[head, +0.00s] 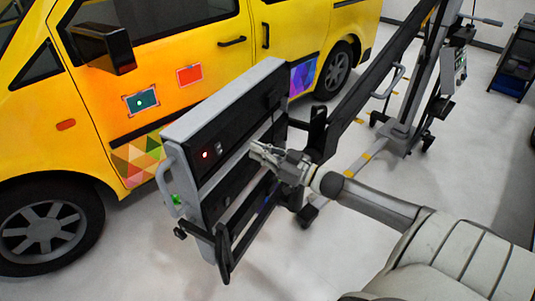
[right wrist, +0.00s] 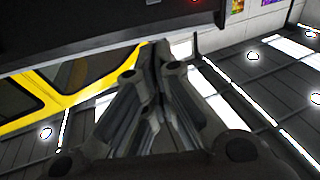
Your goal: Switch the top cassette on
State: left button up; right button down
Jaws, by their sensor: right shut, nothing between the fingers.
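The top cassette (head: 240,122) is a long black panel in a grey frame, mounted on a tilted stand beside the yellow van. A red light (head: 205,155) glows on its face, with a small switch (head: 218,149) just right of it. My right gripper (head: 254,148) is shut and empty, to the right of the switch and close to the lower edge of the top cassette. In the right wrist view the shut fingers (right wrist: 158,50) point up toward a dark panel (right wrist: 60,25), with a red glow at the top edge. My left gripper is not in view.
The yellow van (head: 120,90) stands close behind the stand. A grey handle (head: 167,178) sticks out on the left.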

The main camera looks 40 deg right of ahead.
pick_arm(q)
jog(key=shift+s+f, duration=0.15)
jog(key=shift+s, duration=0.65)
pick_arm(e)
jog(key=shift+s+d+r, duration=0.1)
jog(key=shift+s+d, duration=0.15)
jog(key=shift+s, duration=0.35)
jog(key=shift+s+d+r, duration=0.1)
jog(key=shift+s+d, duration=0.1)
jog(key=shift+s, duration=0.35)
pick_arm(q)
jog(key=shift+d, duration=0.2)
